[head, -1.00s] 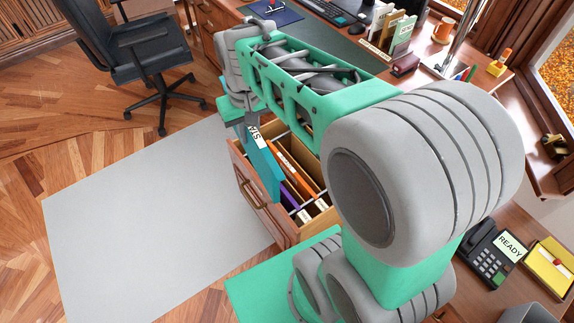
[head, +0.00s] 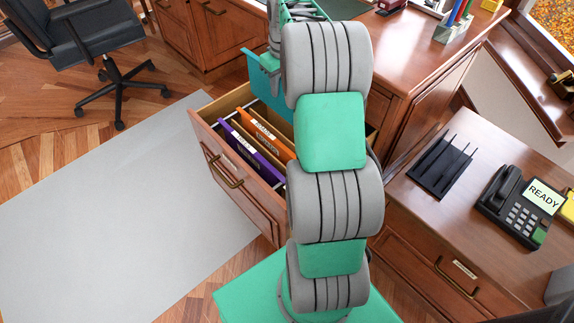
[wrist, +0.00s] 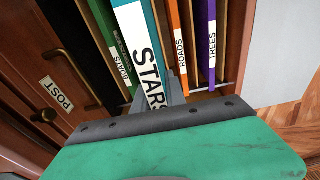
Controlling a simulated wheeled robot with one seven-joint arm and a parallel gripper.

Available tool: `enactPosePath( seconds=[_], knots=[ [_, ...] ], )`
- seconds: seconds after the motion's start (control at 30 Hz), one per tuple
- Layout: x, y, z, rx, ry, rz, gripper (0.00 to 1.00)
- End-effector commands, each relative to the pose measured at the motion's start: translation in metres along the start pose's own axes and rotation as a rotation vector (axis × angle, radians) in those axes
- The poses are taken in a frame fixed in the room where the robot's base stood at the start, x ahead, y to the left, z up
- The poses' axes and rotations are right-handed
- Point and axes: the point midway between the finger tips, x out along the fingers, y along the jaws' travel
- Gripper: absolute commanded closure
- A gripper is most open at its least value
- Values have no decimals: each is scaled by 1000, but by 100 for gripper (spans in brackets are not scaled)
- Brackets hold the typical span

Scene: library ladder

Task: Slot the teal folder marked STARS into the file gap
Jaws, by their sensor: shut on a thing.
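The teal folder (head: 262,88) stands at the far end of the open drawer, with its upper part above the drawer's side; my arm hides part of it. Its white STARS label (wrist: 146,58) faces the wrist camera. My gripper (wrist: 174,92) is shut on the folder's top edge. In the wrist view the folder lies between the green BOATS folder (wrist: 108,38) and the orange ROADS folder (wrist: 175,35), over the file gap. The purple TREES folder (wrist: 211,35) is further right. How deep the teal folder sits is hidden.
The wooden drawer (head: 238,188) is pulled out over a grey mat (head: 110,220). A desk with a phone (head: 520,205) and a black rack (head: 445,165) is at right. An office chair (head: 90,50) stands at upper left. A POST drawer front (wrist: 55,92) is close by.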

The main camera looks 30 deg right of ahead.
Motion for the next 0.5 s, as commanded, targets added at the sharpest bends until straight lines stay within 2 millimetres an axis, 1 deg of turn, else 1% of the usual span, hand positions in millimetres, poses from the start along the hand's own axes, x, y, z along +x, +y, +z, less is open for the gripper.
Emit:
enactPosePath(
  seconds=[0.03, 0.13, 0.27, 0.37, 0.4, 0.5],
  knots=[
    [20, 12, 3, -1, 2, 1, 100],
    [30, 26, 5, -9, 3, 1, 100],
    [46, 29, 8, -13, 1, -1, 100],
    [74, 28, 11, -14, 0, -2, 100],
    [88, 28, 13, -13, -1, -3, 100],
    [119, 28, 17, -12, 0, -2, 100]
  ],
)
